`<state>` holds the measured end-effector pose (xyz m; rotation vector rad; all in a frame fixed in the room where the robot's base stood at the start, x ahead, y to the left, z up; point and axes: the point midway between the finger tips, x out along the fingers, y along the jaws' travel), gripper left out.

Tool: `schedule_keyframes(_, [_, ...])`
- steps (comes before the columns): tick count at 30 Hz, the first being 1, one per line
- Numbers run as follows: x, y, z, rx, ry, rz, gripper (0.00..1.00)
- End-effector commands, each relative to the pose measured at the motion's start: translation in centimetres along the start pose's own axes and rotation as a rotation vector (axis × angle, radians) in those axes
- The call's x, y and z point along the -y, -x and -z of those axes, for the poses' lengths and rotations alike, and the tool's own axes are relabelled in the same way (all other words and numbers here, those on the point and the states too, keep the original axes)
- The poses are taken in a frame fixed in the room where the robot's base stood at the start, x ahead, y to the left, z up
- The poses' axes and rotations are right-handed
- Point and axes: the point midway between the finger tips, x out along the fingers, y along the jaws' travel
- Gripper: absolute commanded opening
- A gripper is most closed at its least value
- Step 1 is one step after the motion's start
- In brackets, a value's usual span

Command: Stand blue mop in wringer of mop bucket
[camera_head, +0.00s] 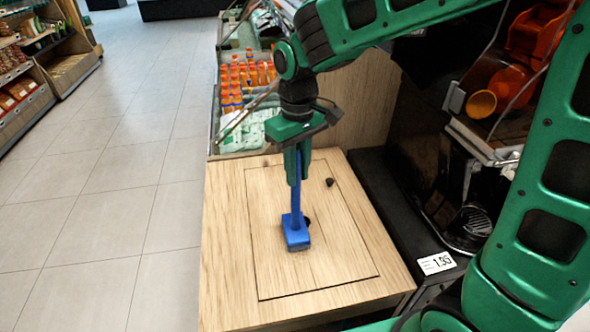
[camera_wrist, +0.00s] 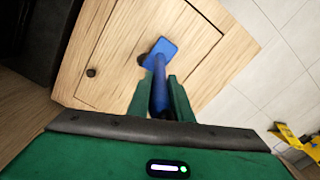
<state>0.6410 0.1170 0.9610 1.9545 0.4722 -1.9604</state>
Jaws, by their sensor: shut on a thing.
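My gripper (camera_head: 296,182) points down over a wooden cabinet top, its fingers closed around the handle of the blue mop (camera_head: 296,238). The mop hangs nearly upright with its flat blue head at the bottom. I cannot tell whether the head touches the wood. In the wrist view the mop (camera_wrist: 161,60) runs out from between the fingers of my gripper (camera_wrist: 158,98). No mop bucket or wringer can be made out for certain. A yellow object (camera_wrist: 297,146) on the floor at the wrist view's right edge is partly cut off, and I cannot tell what it is.
The wooden cabinet top (camera_head: 230,275) has a framed panel and small dark knobs. The juicer machine (camera_head: 480,130) stands at the right. A case of orange bottles (camera_head: 245,78) is behind. Open tiled floor (camera_head: 110,220) lies to the left, with shelves (camera_head: 45,50) beyond.

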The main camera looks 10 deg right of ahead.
Motion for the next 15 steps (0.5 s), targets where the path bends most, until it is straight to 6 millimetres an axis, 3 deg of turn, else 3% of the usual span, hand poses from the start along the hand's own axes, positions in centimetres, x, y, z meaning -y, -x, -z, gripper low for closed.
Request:
schedule_keyframes(9, [0.00,-0.18,0.03,0.000,0.000,0.000,0.00])
schedule_keyframes(10, [0.00,-0.21,0.01,0.000,0.000,0.000,0.24])
schedule_keyframes(12, [0.00,-0.19,0.01,0.000,0.000,0.000,0.38])
schedule_keyframes(15, [0.02,-0.18,0.02,0.000,0.000,0.000,0.38])
